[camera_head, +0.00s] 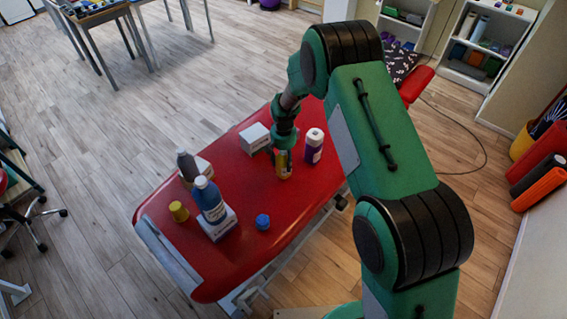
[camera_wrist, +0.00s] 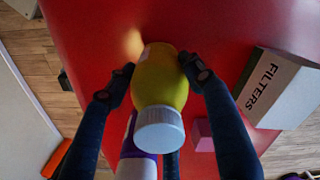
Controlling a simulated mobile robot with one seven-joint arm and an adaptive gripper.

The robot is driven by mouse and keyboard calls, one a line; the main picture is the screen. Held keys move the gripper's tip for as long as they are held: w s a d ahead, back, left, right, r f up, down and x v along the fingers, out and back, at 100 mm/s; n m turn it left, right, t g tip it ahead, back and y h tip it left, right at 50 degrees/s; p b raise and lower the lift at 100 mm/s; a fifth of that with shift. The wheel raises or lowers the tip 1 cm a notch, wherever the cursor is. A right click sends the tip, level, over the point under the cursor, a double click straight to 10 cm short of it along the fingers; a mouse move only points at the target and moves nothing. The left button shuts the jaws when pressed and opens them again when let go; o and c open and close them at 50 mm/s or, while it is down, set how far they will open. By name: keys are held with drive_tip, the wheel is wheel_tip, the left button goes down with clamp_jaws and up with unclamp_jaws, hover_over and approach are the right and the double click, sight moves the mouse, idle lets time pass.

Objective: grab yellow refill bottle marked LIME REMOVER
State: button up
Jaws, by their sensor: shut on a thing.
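The yellow bottle (camera_wrist: 163,80) with a pale cap is between the two dark fingers of my gripper (camera_wrist: 160,82) in the wrist view. My gripper is shut on it, one finger on each side. No marking can be read on the side that shows. In the head view the yellow bottle (camera_head: 284,172) shows below my gripper (camera_head: 284,155), over the red padded table (camera_head: 250,190). I cannot tell whether its base touches the table.
A white and purple bottle (camera_head: 314,147) stands close on the right. A white box (camera_head: 254,138), marked FILTERS in the wrist view (camera_wrist: 277,88), is on the left. A blue bottle (camera_head: 210,200), yellow cup-like item (camera_head: 178,211) and blue item (camera_head: 262,221) are nearer the front. A pink block (camera_wrist: 203,135) lies nearby.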

wheel_tip(320, 180, up, 3)
drive_tip(key=shift+f, duration=0.15)
drive_tip(key=s+d+r+p, duration=0.1)
drive_tip(key=s+d, duration=0.2)
drive_tip(key=s, duration=1.2)
drive_tip(key=shift+s+d+p, duration=0.15)
drive_tip(key=shift+s+p, duration=0.15)
drive_tip(key=shift+w, duration=0.1)
